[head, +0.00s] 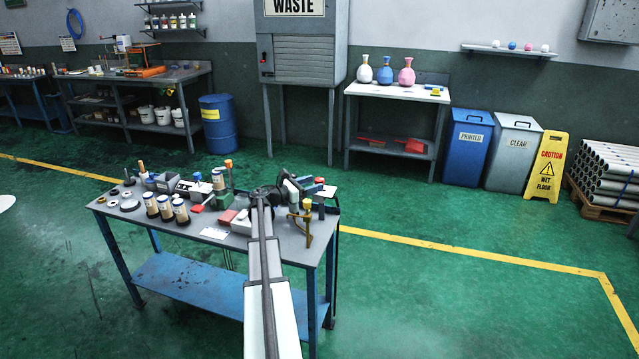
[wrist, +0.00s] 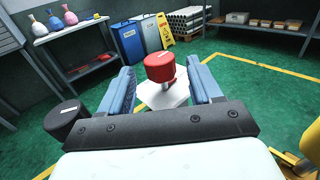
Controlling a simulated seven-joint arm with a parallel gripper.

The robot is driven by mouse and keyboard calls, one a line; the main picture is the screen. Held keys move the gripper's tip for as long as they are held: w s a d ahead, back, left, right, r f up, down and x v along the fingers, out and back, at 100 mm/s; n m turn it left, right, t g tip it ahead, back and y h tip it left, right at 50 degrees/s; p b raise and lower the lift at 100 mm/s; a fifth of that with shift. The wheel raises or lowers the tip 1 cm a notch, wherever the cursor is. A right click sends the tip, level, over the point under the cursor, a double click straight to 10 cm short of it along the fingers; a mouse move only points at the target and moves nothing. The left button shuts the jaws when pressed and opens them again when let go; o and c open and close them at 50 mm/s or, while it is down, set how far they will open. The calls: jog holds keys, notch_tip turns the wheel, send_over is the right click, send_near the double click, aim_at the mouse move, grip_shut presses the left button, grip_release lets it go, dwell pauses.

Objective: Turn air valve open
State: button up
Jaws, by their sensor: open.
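A red round knob (wrist: 160,68), which looks like the air valve's handle, stands on a short stem above a white plate (wrist: 165,95) in the wrist view. In the head view a small red top (head: 319,180) at the bench's right end appears to be the same knob. My gripper (wrist: 161,80) is open, with one blue finger on each side of the knob and visible gaps between. In the head view my gripper (head: 303,186) is over the right end of the bench, partly hidden by my arm.
The bench (head: 130,222) holds several cans (head: 165,207), tools and small parts on its left. A black cylinder (wrist: 68,120) is left of my gripper. Open floor lies beyond the bench.

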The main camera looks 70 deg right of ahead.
aim_at(319, 182)
jog(key=shift+x, duration=1.85)
jog(key=c, duration=0.9)
jog(key=shift+w+d+m+g+y, duration=0.1)
jog(key=shift+m+g+y, duration=0.2)
jog(key=shift+c, duration=0.2)
jog(key=shift+m+g+y, duration=0.3)
jog(key=shift+g, duration=0.1)
jog(key=o, duration=0.9)
jog(key=shift+o, duration=0.2)
jog(key=v, duration=1.4)
